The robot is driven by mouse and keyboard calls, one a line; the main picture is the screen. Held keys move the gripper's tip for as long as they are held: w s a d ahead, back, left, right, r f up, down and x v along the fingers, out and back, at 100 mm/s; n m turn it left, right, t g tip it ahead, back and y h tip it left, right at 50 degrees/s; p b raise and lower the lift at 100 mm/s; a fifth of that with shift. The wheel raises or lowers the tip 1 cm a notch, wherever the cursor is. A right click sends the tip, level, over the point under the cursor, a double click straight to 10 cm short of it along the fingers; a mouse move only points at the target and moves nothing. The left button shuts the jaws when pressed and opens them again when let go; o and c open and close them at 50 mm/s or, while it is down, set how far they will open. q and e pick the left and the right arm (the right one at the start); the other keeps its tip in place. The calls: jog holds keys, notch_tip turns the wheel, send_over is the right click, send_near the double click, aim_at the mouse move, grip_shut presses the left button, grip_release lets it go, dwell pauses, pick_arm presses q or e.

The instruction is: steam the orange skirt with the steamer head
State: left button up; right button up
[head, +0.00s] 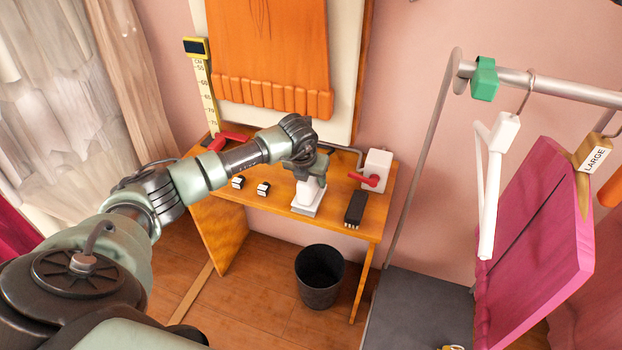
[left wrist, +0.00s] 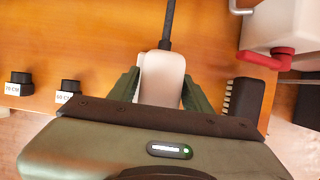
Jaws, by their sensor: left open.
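The orange skirt (head: 268,50) hangs flat against a pale board on the wall, with a pleated hem at its bottom. The white steamer head (head: 309,190) stands on a small white base on the wooden table below the skirt. In the left wrist view the steamer head (left wrist: 162,80) has a dark hose running up from it. My left gripper (head: 308,172) is over the steamer head. Its open green fingers show in the left wrist view (left wrist: 160,92), one on each side of the head. Contact cannot be told. My right gripper is not in view.
The wooden table (head: 275,212) also holds a black brush (head: 355,208), a white box with a red lever (head: 375,172) and two labelled knobs (head: 263,189). A yellow ruler (head: 203,95) stands left. A black bin (head: 320,278) is below. A rail with a pink garment (head: 535,230) is right.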

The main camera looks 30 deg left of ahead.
pick_arm(q)
jog(key=shift+r+p, duration=0.6)
jog(key=shift+r, duration=0.55)
grip_shut()
jog(key=shift+r+p, duration=1.75)
jog(key=shift+r, duration=1.25)
